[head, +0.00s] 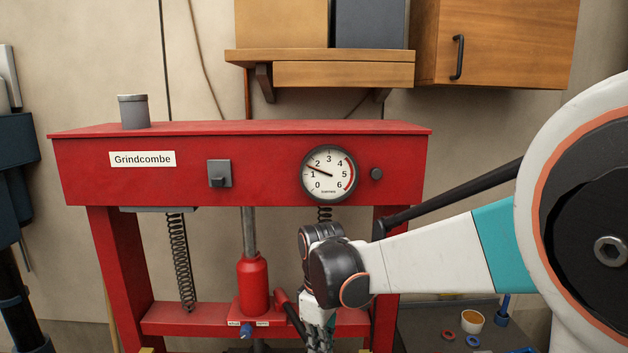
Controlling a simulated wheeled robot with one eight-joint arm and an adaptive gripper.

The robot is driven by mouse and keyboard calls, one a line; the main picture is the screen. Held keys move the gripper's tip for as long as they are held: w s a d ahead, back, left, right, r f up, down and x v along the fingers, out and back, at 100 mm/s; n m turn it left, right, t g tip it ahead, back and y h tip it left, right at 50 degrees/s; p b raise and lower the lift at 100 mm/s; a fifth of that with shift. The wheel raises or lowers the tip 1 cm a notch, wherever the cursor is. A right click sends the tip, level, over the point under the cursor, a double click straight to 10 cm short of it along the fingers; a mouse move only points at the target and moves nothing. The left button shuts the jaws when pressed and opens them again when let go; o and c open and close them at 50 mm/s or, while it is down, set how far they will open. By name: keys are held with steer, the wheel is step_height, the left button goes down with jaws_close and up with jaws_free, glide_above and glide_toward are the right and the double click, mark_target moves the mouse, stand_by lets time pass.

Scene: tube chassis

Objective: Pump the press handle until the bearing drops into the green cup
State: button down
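The red press (240,166) stands in front of the wall in the head view. Its red bottle jack (253,287) sits on the lower crossbeam, with a metal ram above it. A red handle socket (281,298) is at the jack's right, with a dark rod sloping down toward my gripper. My gripper (318,340) is low beside this rod at the picture's bottom edge. Its fingertips are cut off or hidden, so I cannot tell whether it grips the rod. The gauge (329,173) needle points between 1 and 2. No bearing or green cup is visible.
A long dark bar (450,196) slopes behind my arm; I cannot tell what it joins. A dark bench (425,325) at lower right holds a small cup (472,321) and colored rings. A wooden shelf (330,74) and cabinet (500,40) hang above.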

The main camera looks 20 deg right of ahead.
steer(key=shift+f+b, duration=1.6)
steer(key=shift+f, duration=0.75)
step_height(320, 180, up, 12)
steer(key=p, duration=0.8)
steer(key=shift+f, duration=0.2)
steer(key=shift+r, duration=0.1)
step_height(320, 180, up, 5)
steer(key=p, duration=0.3)
steer(key=shift+p, duration=0.3)
steer(key=s+f+m+t+b, duration=0.3)
steer(key=s+f+b, duration=0.4)
steer(key=f+b, duration=0.3)
steer(key=s+f+m+t+b, duration=0.4)
steer(key=s+f+b, duration=0.4)
steer(key=b, duration=0.5)
step_height(320, 180, down, 2)
steer(key=shift+f+m, duration=0.25)
steer(key=shift+m, duration=0.45)
